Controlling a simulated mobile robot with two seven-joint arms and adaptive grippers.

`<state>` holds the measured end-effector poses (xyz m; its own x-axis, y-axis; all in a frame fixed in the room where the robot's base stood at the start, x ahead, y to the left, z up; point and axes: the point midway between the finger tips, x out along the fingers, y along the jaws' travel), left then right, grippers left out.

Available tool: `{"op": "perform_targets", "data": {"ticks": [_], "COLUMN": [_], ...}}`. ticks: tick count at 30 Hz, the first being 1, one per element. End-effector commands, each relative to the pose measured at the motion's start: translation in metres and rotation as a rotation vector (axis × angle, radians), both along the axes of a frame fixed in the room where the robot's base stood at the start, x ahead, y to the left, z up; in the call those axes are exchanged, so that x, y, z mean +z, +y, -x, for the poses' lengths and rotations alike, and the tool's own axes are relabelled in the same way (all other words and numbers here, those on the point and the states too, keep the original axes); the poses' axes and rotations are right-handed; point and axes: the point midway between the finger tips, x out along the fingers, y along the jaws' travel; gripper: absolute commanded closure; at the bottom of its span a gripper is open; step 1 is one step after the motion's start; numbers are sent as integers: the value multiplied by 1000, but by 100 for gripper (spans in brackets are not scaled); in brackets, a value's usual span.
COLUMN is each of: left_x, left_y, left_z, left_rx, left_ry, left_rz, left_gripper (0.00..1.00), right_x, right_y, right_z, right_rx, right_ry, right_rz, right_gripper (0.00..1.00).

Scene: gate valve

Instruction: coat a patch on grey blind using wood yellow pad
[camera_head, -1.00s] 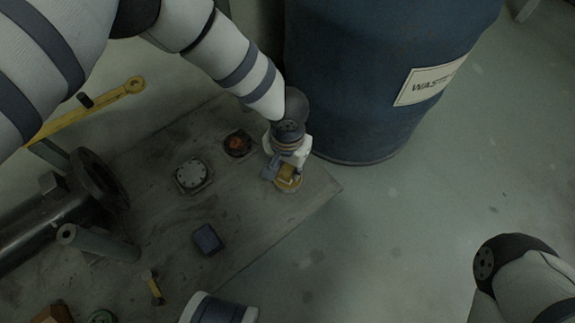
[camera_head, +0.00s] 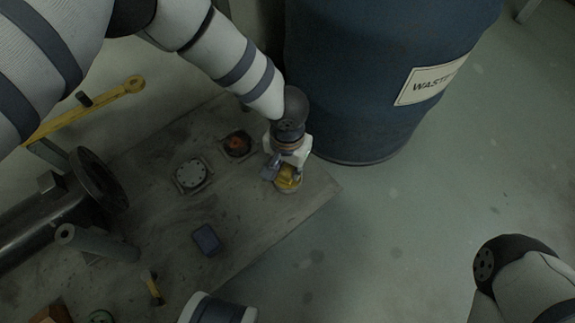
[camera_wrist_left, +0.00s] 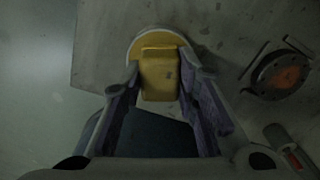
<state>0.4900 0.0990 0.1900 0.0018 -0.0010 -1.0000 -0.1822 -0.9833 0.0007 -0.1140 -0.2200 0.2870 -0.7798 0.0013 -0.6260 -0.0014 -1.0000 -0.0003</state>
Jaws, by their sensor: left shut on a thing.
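My left gripper (camera_head: 283,172) is over the near right corner of the grey table. Its fingers are shut on a yellow block, the yellow pad (camera_head: 287,178), which also shows between the fingertips in the left wrist view (camera_wrist_left: 160,75). A round yellow shape with a pale rim lies right under the block; I cannot tell whether it is part of the pad. A grey round disc with holes, likely the grey blind (camera_head: 190,174), lies on the table left of the gripper, apart from it. My right gripper is not in view.
A dish with an orange-red middle (camera_head: 237,144) lies between the disc and gripper. A blue block (camera_head: 207,240) and small yellow-ended tool (camera_head: 152,287) lie nearer. A flanged pipe (camera_head: 98,180) is at left. A blue waste drum (camera_head: 365,85) stands behind the gripper.

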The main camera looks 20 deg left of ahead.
Motion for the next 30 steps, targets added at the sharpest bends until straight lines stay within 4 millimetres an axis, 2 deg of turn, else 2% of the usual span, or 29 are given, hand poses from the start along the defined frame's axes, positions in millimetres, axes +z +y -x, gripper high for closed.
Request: {"op": "perform_targets", "data": {"ticks": [21,30], "left_x": [70,71], "left_y": [0,0], "left_z": [0,0], "left_rx": [0,1], "left_ry": [-1,0], "left_rz": [0,0], "left_gripper": [94,94], "right_x": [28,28], "right_y": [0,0], "right_z": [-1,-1], "right_rx": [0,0], "right_ry": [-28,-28], "right_rz": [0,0], "right_gripper": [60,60]}}
